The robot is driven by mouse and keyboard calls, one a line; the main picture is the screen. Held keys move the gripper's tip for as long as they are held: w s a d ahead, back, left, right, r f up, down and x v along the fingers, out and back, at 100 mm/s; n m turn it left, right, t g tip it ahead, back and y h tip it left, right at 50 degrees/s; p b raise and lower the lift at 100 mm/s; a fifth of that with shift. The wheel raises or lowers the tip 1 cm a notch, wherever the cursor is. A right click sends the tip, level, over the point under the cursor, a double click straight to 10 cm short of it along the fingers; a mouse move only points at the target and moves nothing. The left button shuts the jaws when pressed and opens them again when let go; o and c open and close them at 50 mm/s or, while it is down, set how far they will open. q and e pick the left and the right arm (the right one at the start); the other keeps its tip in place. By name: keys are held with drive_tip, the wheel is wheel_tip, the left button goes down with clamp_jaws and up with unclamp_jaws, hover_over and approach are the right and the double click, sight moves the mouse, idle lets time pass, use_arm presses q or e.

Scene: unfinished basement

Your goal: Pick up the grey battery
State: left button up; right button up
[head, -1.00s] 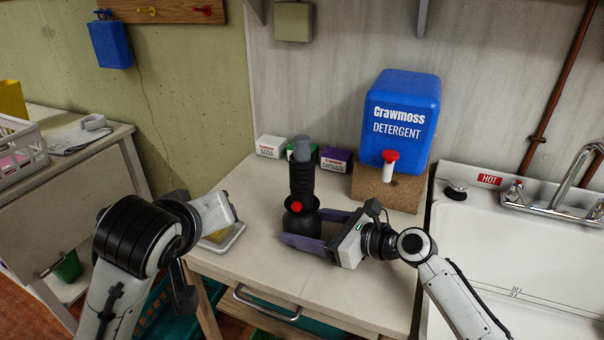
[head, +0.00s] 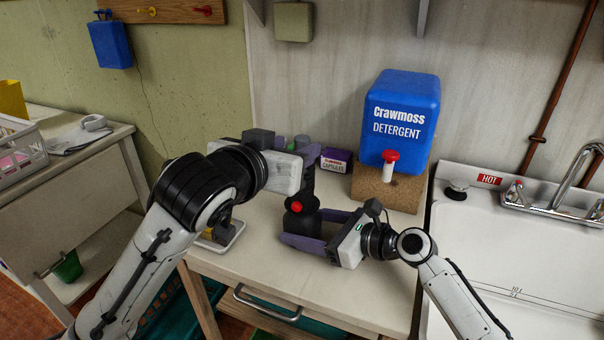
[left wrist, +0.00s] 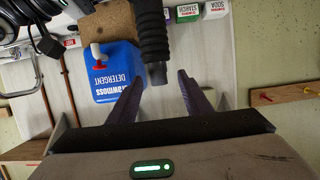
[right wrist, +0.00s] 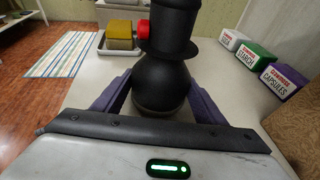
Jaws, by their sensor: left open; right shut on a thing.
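A black ribbed tool with a round base and a red button (head: 297,207) stands upright on the worktop. The grey battery (left wrist: 157,73) is the grey piece at the tool's top end; in the head view my left gripper mostly hides it. My left gripper (left wrist: 160,88) is open, with its purple fingers on either side of the tool's top end and nothing held. My right gripper (head: 298,228) is shut on the black tool's round base (right wrist: 162,82), low over the worktop.
A blue detergent container (head: 402,115) stands on a cork block (head: 388,190) behind right. Small cartons, including the purple one (head: 336,160), stand at the back. A tray (head: 232,238) with yellow and grey items lies front left. The sink (head: 530,250) is right.

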sight(299, 147)
use_arm(q)
drive_tip(key=x, duration=0.4)
drive_tip(key=shift+d+f, duration=0.1)
drive_tip(key=shift+f, duration=0.1)
clamp_jaws()
